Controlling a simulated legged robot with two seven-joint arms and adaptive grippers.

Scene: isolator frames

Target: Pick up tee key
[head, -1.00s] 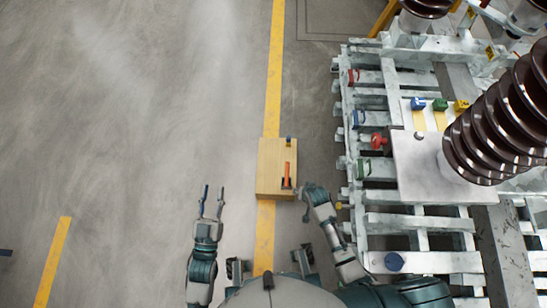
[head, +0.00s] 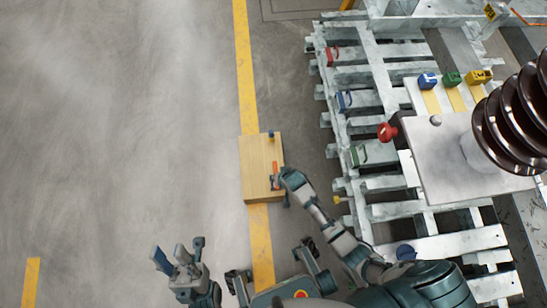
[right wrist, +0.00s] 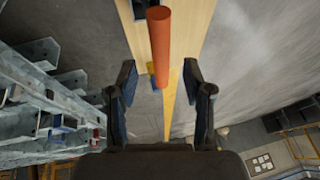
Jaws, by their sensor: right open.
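The tee key shows as an orange-red handle (head: 275,172) at the right side of a wooden box (head: 254,168) in the head view. In the right wrist view its round orange bar (right wrist: 159,45) reaches down between the fingers' sides of the picture. The wooden top (right wrist: 193,22) lies behind it. My right gripper (head: 282,186) is at the box's right edge, close to the key. In its wrist view the right gripper (right wrist: 160,78) is open, with a finger on each side of the bar and gaps between. My left gripper (head: 178,254) is open and empty, over the floor at lower left.
A small blue piece (head: 270,134) stands on the box's far edge. A pale metal frame (head: 375,75) with coloured clamps and a brown ribbed insulator (head: 515,120) fills the right side. The grey floor (head: 120,120) to the left is clear, with yellow lines.

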